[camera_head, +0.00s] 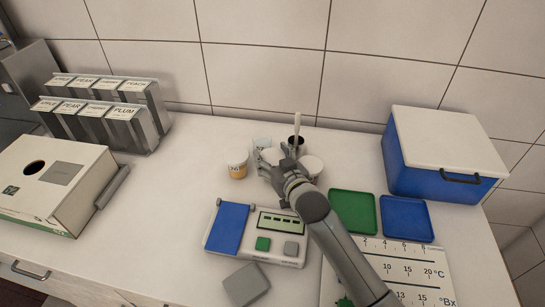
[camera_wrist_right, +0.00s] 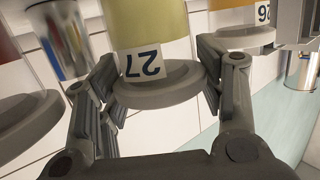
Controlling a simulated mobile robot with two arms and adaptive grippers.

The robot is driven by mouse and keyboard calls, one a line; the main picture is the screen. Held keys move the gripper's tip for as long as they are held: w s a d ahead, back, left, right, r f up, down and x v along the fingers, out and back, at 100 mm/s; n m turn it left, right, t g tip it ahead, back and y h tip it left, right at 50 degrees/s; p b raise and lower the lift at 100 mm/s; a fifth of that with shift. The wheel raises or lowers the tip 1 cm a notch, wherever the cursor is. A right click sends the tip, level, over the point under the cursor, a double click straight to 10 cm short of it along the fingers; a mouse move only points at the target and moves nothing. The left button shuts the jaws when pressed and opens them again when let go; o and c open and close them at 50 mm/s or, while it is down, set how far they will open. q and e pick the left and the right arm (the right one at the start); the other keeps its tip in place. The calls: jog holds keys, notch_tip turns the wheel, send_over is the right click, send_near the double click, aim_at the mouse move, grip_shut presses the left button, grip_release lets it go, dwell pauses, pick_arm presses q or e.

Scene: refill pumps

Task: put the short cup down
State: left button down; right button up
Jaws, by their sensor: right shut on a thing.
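My right gripper (camera_head: 272,160) reaches the cluster of cups at the back middle of the counter. In the right wrist view, its fingers (camera_wrist_right: 158,85) are shut on a yellow-green cup (camera_wrist_right: 148,25) with a grey lid and an upside-down label 27. In the head view the gripper mostly hides that cup, and I cannot tell whether it touches the counter. An orange cup (camera_head: 238,171) with a label and pale lid stands just left of the gripper; it also shows in the wrist view (camera_wrist_right: 236,18). My left gripper is out of view.
A white-lidded cup (camera_head: 312,165) is close right of the gripper. A dark-mouthed holder (camera_head: 297,139) with a stick and a pale cup (camera_head: 262,142) stand behind. A scale (camera_head: 228,226), green tray (camera_head: 352,211), blue tray (camera_head: 407,218) and cooler (camera_head: 450,150) are nearby. Counter left of the cups is clear.

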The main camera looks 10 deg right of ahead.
jog(key=shift+f+b, duration=0.35)
jog(key=shift+f, duration=0.2)
jog(key=o, duration=1.4)
notch_tip(320, 180, up, 10)
jog(key=shift+f, duration=0.1)
